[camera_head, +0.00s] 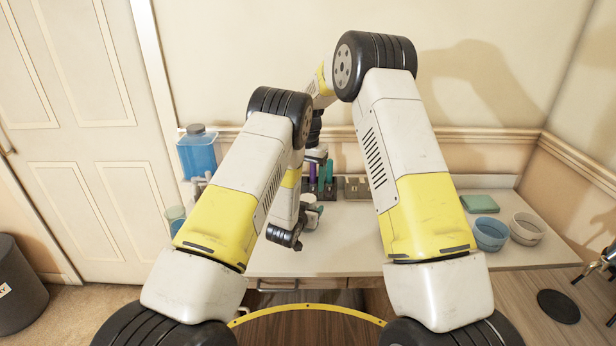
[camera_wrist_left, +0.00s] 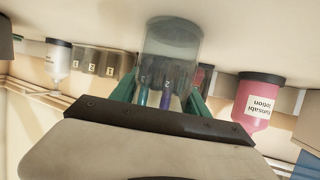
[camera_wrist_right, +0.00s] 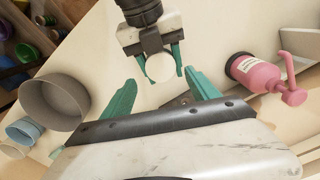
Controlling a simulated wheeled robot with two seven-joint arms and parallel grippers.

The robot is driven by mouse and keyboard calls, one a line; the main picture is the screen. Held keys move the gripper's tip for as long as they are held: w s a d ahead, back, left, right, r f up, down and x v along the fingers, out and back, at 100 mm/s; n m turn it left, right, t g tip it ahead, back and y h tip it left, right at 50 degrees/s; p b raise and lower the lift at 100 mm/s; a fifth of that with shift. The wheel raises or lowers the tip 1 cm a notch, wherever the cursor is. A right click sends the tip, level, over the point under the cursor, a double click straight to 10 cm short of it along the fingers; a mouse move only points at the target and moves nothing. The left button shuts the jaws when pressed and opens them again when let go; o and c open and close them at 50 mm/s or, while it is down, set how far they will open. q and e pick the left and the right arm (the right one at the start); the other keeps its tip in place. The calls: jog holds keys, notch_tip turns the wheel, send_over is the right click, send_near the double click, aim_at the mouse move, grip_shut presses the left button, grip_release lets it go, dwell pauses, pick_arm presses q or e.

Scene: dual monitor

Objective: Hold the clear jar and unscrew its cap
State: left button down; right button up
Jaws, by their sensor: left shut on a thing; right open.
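The clear jar (camera_wrist_left: 178,48) is see-through and stands between the teal fingers of my left gripper (camera_wrist_left: 160,92), which is shut on it. In the right wrist view the jar's white round cap (camera_wrist_right: 161,67) shows from above between the left gripper's fingers (camera_wrist_right: 155,62). The jar's body is hidden below the cap there. My right gripper (camera_wrist_right: 161,92) is open and empty, its teal fingers spread above the cap and apart from it. In the head view my right gripper (camera_head: 316,152) is above and behind the left gripper (camera_head: 309,208); both are small and partly hidden by my arms.
A pink lotion bottle (camera_wrist_right: 258,73) stands near the grippers. A holder with pens (camera_head: 322,182) is at the counter's back. The counter's front (camera_head: 345,258) is clear.

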aim_at(308, 198)
notch_tip(308, 198, down, 6)
jog(key=shift+f, duration=0.1)
dwell(0.4)
jog(key=c, duration=1.5)
pick_arm(q)
jog(key=shift+a, duration=0.1)
pick_arm(e)
jog(key=n, duration=0.6)
jog(key=shift+d+n, duration=0.1)
jog(key=shift+n, duration=0.3)
jog(key=o, duration=1.6)
